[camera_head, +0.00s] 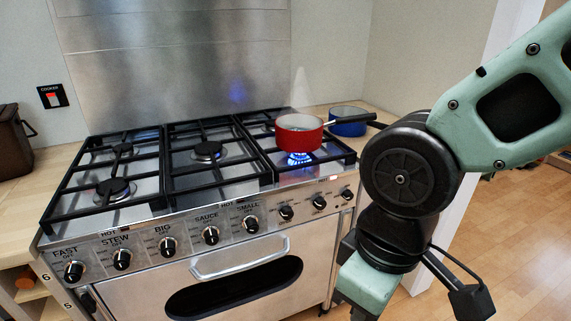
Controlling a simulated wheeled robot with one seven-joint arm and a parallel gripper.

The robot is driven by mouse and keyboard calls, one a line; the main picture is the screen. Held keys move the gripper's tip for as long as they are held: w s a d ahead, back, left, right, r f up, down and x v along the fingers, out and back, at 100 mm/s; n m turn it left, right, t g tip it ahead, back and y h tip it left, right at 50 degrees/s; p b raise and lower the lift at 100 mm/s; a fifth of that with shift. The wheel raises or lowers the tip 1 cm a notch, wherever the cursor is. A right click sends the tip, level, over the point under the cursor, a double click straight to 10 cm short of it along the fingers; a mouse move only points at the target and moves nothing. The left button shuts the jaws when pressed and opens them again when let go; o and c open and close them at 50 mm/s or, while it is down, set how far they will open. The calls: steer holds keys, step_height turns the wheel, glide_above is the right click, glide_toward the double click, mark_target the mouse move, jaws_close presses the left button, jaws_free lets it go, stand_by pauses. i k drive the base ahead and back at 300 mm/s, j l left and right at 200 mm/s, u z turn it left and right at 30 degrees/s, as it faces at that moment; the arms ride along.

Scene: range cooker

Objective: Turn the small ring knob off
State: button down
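The small ring knob (251,224) is a black and silver knob under the word SMALL on the cooker's steel front panel. Its pointer is too small to read. A bright blue flame (299,158) burns under the red pan at the right of the hob.
The red pan (299,134) has a dark handle reaching right toward my arm. A blue pot (347,121) stands behind it. More knobs line the panel on both sides. An oven door handle (240,262) juts out below. Floor at the right is clear.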

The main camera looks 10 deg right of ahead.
mark_target(249, 220)
steer(key=k+j+z, duration=0.1)
steer(key=j, duration=1.15)
steer(key=k+z, duration=0.05)
